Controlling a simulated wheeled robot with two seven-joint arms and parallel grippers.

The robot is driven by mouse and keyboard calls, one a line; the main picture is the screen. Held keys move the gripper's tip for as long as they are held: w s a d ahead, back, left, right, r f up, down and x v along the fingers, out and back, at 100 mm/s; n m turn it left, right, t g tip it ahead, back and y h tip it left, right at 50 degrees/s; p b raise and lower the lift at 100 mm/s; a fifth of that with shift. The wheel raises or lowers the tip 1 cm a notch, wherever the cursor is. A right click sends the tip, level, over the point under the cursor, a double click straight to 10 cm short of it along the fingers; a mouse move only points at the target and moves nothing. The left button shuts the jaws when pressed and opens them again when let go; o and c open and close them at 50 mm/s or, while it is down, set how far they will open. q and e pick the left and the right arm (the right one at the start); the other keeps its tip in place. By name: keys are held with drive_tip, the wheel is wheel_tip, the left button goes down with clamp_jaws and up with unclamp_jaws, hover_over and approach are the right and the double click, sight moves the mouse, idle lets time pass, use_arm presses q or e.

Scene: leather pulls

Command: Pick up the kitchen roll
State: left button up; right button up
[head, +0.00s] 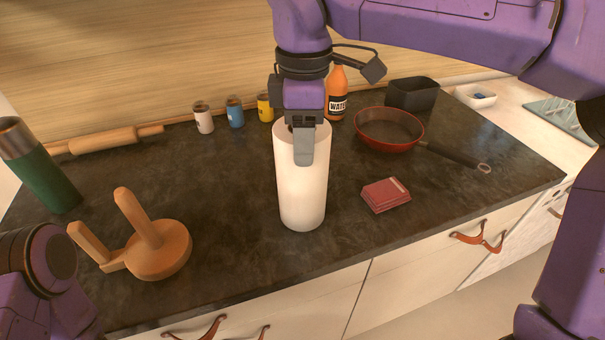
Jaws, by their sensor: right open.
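The kitchen roll (302,195) is a plain white cylinder standing upright on the dark countertop, near its front edge. My right gripper (305,150) comes down from above at the roll's top end. One grey finger hangs in front of the roll's upper side. The other finger is hidden, so I cannot tell whether it is inside or behind the roll. The jaws are open, and the roll stands on the counter. My left gripper is not in view; only a purple part of that arm shows at the lower left.
A wooden stand (158,250) with pegs is front left, a green bottle (42,175) far left. A rolling pin (103,140), small jars (235,113) and an orange bottle (337,95) line the back. A red pan (389,131) and red packet (386,194) are right.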

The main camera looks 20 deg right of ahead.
sight(302, 177)
wheel_tip(302, 177, down, 5)
drive_tip(key=shift+r+p, duration=0.2)
drive_tip(key=shift+p, duration=0.1)
drive_tip(key=shift+a, duration=0.1)
clamp_jaws()
